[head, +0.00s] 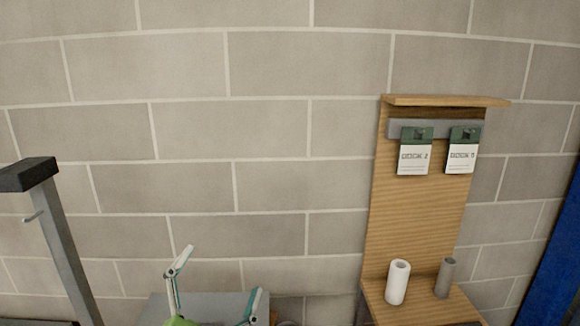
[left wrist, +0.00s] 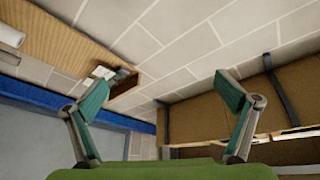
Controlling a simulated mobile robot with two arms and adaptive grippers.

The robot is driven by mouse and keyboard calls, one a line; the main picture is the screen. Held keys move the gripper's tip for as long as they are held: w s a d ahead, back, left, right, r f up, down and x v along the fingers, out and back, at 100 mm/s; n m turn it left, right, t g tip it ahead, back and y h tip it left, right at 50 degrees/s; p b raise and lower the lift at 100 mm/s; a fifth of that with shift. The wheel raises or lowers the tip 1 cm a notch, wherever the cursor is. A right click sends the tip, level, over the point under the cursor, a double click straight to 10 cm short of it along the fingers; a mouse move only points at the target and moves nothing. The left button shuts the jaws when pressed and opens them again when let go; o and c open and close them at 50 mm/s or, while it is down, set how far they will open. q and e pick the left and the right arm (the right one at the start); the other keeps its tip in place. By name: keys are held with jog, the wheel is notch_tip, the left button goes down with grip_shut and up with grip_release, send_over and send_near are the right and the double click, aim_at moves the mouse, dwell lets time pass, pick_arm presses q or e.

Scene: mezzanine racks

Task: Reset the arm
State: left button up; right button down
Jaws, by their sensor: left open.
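My left gripper (head: 212,290) is at the bottom of the head view, in front of a grey surface. Its two fingers stand wide apart with nothing between them. In the left wrist view the gripper (left wrist: 160,115) also shows open and empty, with green pads and the block wall beyond. My right gripper is in neither view.
A wooden stand (head: 415,225) against the block wall (head: 270,130) holds two cards, DOCK 2 (head: 415,158) and DOCK 5 (head: 461,156). A white roll (head: 397,282) and a grey roll (head: 445,277) stand on its shelf. A grey post (head: 62,245) rises at left.

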pick_arm(q)
jog(key=s+a+f+n+g+y, duration=0.2)
jog(key=s+a+f+n+g, duration=0.1)
jog(key=f, duration=0.4)
jog(key=s+a+f+n+g+y, duration=0.2)
jog(key=s+a+f+g+y, duration=0.15)
jog(key=f, duration=0.35)
jog(key=s+a+f+n+g+y, duration=0.2)
jog(key=s+a+f+n, duration=0.1)
jog(key=f, duration=0.4)
jog(key=s+d+f+n+g+h, duration=0.1)
jog(key=s+f+g, duration=0.4)
jog(key=s, duration=0.5)
jog(key=s+d+f+g+h, duration=0.1)
jog(key=s+f+g, duration=0.3)
jog(key=s+f, duration=0.4)
notch_tip(320, 180, down, 24)
jog(key=s, duration=0.2)
jog(key=s+a+f+g, duration=0.2)
jog(key=s+a+f, duration=0.1)
jog(key=s+f, duration=1.4)
jog(key=shift+s+a, duration=0.2)
jog(key=shift+s, duration=0.15)
